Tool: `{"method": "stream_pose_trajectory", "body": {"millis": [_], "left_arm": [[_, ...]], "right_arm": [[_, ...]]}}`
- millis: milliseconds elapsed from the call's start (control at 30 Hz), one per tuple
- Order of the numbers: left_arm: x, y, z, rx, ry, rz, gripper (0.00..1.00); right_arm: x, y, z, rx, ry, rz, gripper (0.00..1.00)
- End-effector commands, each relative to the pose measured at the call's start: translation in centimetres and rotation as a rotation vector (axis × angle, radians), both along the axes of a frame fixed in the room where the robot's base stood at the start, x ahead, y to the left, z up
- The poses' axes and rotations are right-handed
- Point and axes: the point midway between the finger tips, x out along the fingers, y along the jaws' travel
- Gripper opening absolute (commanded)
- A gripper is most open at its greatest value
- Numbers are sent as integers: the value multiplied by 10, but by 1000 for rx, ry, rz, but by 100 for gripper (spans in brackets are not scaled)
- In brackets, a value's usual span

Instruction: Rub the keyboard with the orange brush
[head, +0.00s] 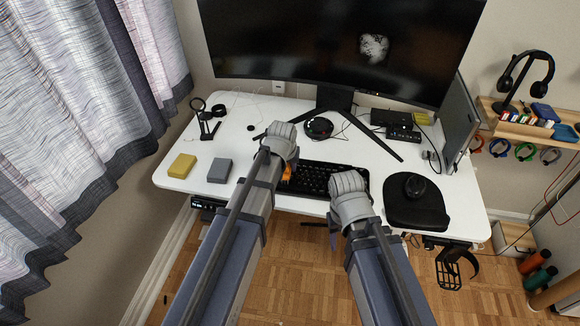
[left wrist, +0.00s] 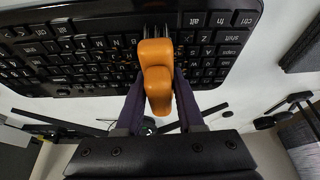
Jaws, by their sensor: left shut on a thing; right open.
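The black keyboard (head: 322,180) lies near the front edge of the white desk, partly hidden by both my arms. It fills the top of the left wrist view (left wrist: 75,62). The orange brush (left wrist: 156,70) is between the fingers of my left gripper (left wrist: 158,100), over the keyboard's letter keys. A bit of the brush (head: 287,173) shows beside my left arm in the head view. Its dark bristles are at the keys; I cannot tell if they touch. My left gripper (head: 281,145) is shut on the brush. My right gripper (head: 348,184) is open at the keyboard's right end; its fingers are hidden.
A black mouse pad (head: 415,212) with a mouse (head: 415,186) lies right of the keyboard. A yellow block (head: 182,166) and a grey block (head: 219,171) lie at the left. A black round device (head: 319,128) and the monitor (head: 340,45) stand behind.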

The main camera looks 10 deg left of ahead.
Motion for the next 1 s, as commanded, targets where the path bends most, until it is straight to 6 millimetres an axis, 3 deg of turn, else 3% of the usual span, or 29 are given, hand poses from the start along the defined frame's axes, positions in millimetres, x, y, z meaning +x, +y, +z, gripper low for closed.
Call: {"method": "stream_pose_trajectory", "body": {"millis": [300,667,1000], "left_arm": [[0,26,-1,1,1,2,0],[0,34,0,1,1,2,0],[1,60,2,0,1,1,0]], "right_arm": [[0,0,0,0,0,0,50],[0,0,0,0,0,0,50],[0,0,2,0,0,0,50]]}}
